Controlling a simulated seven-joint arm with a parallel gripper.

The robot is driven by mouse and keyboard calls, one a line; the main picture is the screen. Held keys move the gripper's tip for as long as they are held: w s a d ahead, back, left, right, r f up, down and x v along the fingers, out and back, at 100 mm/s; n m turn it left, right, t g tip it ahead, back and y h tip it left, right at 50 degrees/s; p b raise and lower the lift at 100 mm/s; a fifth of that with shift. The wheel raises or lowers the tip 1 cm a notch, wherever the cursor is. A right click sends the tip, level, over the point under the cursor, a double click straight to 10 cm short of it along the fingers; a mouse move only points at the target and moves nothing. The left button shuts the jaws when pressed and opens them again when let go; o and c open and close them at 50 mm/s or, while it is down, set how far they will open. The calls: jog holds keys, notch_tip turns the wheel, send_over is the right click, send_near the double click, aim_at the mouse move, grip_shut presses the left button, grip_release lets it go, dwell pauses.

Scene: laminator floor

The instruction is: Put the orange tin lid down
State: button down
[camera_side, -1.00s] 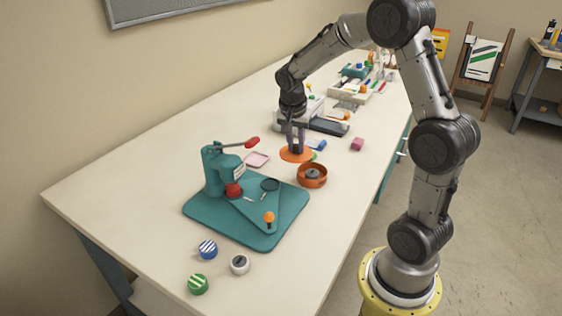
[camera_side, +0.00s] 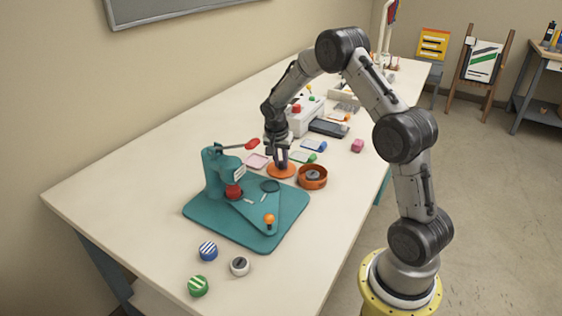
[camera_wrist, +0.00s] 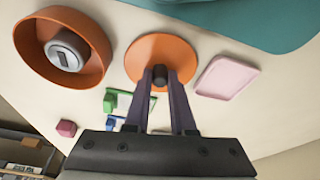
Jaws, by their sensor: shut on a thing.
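The orange tin lid (camera_side: 283,171) is a flat round disc with a dark knob at its middle. In the wrist view the lid (camera_wrist: 154,55) lies between the round orange tin and the pink tray. My gripper (camera_side: 281,162) is above the lid, and in the wrist view my gripper (camera_wrist: 160,76) is shut on the knob. The lid looks level, at or very near the table top; I cannot tell whether it touches. The orange tin (camera_side: 312,178) stands open to the right of the lid with a grey piece inside.
The teal press base (camera_side: 225,222) is close in front of the lid. A pink tray (camera_side: 257,161) lies to its left. Green and blue small items (camera_side: 313,146), a pink block (camera_side: 357,145) and a white machine (camera_side: 305,115) are behind. Several round pieces (camera_side: 208,250) lie at the front.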

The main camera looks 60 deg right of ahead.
aim_at(277, 175)
jog(key=shift+f, duration=0.2)
jog(key=c, duration=0.8)
grip_release()
jog(key=shift+o, duration=0.2)
jog(key=shift+r, duration=0.1)
jog(key=w+v, duration=0.1)
jog(key=v, duration=1.1)
jog(key=s+a+r+n+t+y, duration=0.1)
jog(key=s+a+r+n+t, duration=0.1)
jog(key=s+a+r+n, duration=0.7)
jog(key=s+a+n+t+y, duration=0.1)
jog(key=s+a+n, duration=0.2)
jog(key=s+a, duration=0.3)
jog(key=s+a+n+t+y, duration=0.1)
jog(key=s+a+n+t, duration=0.1)
jog(key=s+a, duration=0.4)
jog(key=shift+s+r+n, duration=0.35)
jog(key=shift+s+n, duration=0.55)
jog(key=shift+s, duration=2)
